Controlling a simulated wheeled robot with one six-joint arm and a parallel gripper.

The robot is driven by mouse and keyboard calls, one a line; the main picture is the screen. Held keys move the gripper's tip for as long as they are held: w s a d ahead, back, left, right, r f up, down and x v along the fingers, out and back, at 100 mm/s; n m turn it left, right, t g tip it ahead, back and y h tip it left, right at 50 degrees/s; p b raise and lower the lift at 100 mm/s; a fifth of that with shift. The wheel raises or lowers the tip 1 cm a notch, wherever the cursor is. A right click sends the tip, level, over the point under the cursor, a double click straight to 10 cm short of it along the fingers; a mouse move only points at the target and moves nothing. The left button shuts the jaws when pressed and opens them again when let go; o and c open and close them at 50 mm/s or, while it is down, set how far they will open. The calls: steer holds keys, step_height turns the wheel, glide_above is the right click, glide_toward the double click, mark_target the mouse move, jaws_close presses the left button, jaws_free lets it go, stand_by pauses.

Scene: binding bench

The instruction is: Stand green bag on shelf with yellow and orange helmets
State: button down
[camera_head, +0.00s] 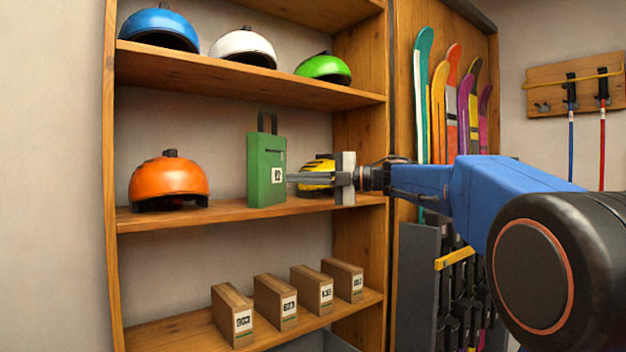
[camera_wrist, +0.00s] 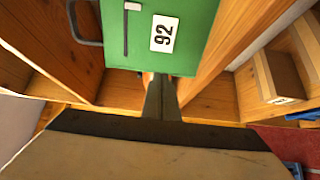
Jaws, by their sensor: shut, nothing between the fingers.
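The green bag (camera_head: 266,170) stands upright on the middle shelf (camera_head: 228,212), between the orange helmet (camera_head: 168,182) on its left and the yellow helmet (camera_head: 318,178) on its right. It has a dark handle on top and a white label, which reads 92 in the wrist view (camera_wrist: 165,33). My gripper (camera_head: 290,178) is shut and empty, its fingertips at the bag's right side near the label. I cannot tell whether they touch the bag. My gripper partly hides the yellow helmet. In the wrist view the shut fingers (camera_wrist: 160,80) point at the bag's lower edge.
Blue (camera_head: 160,28), white (camera_head: 244,46) and green (camera_head: 324,68) helmets sit on the upper shelf. Several numbered boxes (camera_head: 276,302) stand on the lower shelf. Skis (camera_head: 438,100) lean on the right panel, and poles (camera_head: 602,120) hang on the wall. Middle shelf space between orange helmet and bag is clear.

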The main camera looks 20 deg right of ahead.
mark_target(276, 177)
steer(key=w+a, duration=0.2)
steer(key=w, duration=0.1)
steer(key=shift+w+a, duration=0.2)
steer(key=shift+w, duration=0.7)
steer(key=shift+w+a, duration=0.25)
steer(key=shift+w, duration=0.8)
steer(key=shift+w+a, duration=0.25)
steer(key=shift+w, duration=0.8)
